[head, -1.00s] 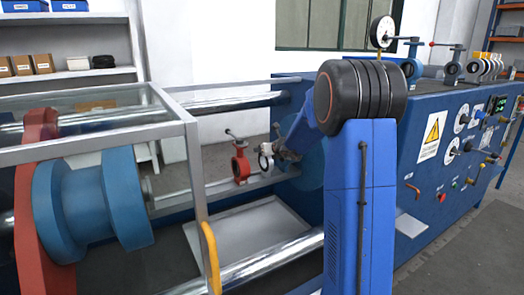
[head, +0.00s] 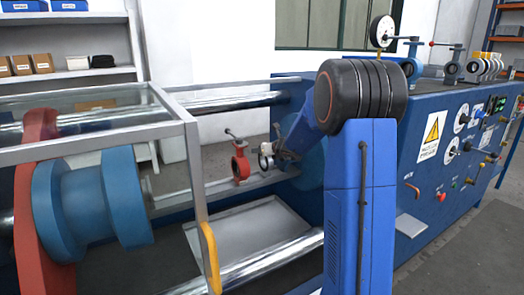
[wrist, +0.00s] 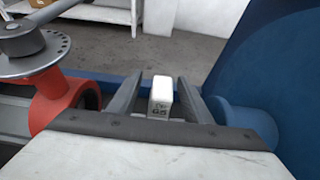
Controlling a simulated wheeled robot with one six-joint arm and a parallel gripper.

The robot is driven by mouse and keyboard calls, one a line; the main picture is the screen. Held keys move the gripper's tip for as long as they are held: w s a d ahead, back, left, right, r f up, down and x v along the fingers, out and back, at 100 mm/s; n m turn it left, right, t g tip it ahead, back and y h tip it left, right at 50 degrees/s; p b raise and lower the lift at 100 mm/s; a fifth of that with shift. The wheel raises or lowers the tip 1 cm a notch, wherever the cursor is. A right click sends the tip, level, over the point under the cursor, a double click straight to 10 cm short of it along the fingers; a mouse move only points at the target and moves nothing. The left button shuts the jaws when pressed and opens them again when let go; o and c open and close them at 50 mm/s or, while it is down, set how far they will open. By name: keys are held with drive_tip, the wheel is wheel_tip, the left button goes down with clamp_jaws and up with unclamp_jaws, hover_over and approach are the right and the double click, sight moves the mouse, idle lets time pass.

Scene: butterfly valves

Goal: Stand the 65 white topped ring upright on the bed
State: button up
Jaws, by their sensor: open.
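The white topped ring (head: 266,156) is small in the head view, on the bed rail (head: 220,188) just right of a red valve. In the wrist view its white top block (wrist: 160,97) with dark printing stands between my two fingers. My gripper (wrist: 160,80) is open, one finger on each side of the block with a narrow gap visible. In the head view my gripper (head: 284,160) is right beside the ring. The lower part of the ring is hidden in the wrist view, so I cannot tell how it touches the bed.
The red valve (head: 240,163) with a grey lever stands close on the left, also in the wrist view (wrist: 65,95). A blue round flange (wrist: 250,122) is close on the right. A grey tray (head: 250,230) lies below. A frame post (head: 198,180) stands nearer.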

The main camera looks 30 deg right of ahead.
idle(0.3)
drive_tip(key=v, duration=1.7)
drive_tip(key=shift+s, duration=0.2)
drive_tip(key=shift+a, duration=0.1)
drive_tip(key=s+a+f+n+g+y, duration=0.1)
drive_tip(key=s+a+n+g+y, duration=0.1)
drive_tip(key=s+a+n, duration=0.8)
drive_tip(key=s+a+n+g+y, duration=0.2)
drive_tip(key=s+a+n, duration=0.4)
drive_tip(key=a, duration=0.6)
drive_tip(key=s+a+f+n+g+h, duration=0.1)
drive_tip(key=s+a+f+n+g, duration=0.15)
drive_tip(key=s+n, duration=0.4)
drive_tip(key=s+a+f+n+g, duration=0.1)
drive_tip(key=s+a+f+n, duration=0.15)
drive_tip(key=s+n, duration=0.35)
drive_tip(key=s+d+f+n+h, duration=0.1)
drive_tip(key=s+d+f+n, duration=0.1)
drive_tip(key=s, duration=0.3)
drive_tip(key=s+d+f+n+g+h, duration=0.1)
drive_tip(key=s+d+f+n+h, duration=0.1)
drive_tip(key=s+n, duration=0.3)
drive_tip(key=shift+s+d, duration=0.3)
drive_tip(key=shift+s, duration=0.3)
